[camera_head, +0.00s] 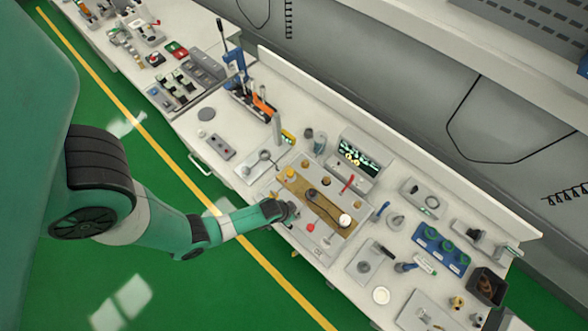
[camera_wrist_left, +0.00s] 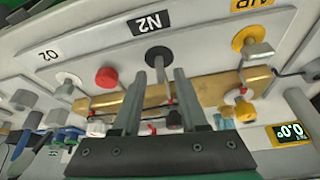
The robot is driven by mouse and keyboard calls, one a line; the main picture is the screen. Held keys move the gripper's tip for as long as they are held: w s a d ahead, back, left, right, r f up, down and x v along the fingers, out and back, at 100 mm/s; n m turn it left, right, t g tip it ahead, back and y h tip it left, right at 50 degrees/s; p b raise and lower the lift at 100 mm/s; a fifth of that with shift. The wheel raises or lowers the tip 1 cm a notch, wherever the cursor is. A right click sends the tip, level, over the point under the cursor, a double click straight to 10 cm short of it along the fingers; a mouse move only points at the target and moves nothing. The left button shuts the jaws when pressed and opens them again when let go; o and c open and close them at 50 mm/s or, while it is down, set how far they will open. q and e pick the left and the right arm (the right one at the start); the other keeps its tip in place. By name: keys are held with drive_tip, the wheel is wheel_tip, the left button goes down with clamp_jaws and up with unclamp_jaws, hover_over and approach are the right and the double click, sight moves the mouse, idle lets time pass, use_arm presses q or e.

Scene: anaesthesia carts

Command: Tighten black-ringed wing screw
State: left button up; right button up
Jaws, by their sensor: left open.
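The black-ringed wing screw (camera_wrist_left: 158,54) shows in the left wrist view, on the light panel by the N2 label. Its black ring faces me and a grey stem with a wing comes down from it. My left gripper (camera_wrist_left: 160,76) is open, with its two fingertips on either side of the grey wing. I cannot tell whether either finger touches it. In the head view my left gripper (camera_head: 288,211) is at the front edge of the board with the brass-coloured bar, and its fingers are too small to make out. My right gripper is not in view.
A yellow-ringed screw (camera_wrist_left: 250,38) is to the right and a red knob (camera_wrist_left: 107,77) to the left. A brass-coloured bar (camera_wrist_left: 213,91) runs behind the fingers. A display (camera_wrist_left: 290,133) reads 0.0. The cart top (camera_head: 236,125) carries many tools.

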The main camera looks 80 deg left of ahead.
use_arm(q)
drive_tip(key=shift+w+a+f, duration=0.1)
drive_tip(key=shift+w+f, duration=0.05)
drive_tip(key=shift+f, duration=0.15)
clamp_jaws()
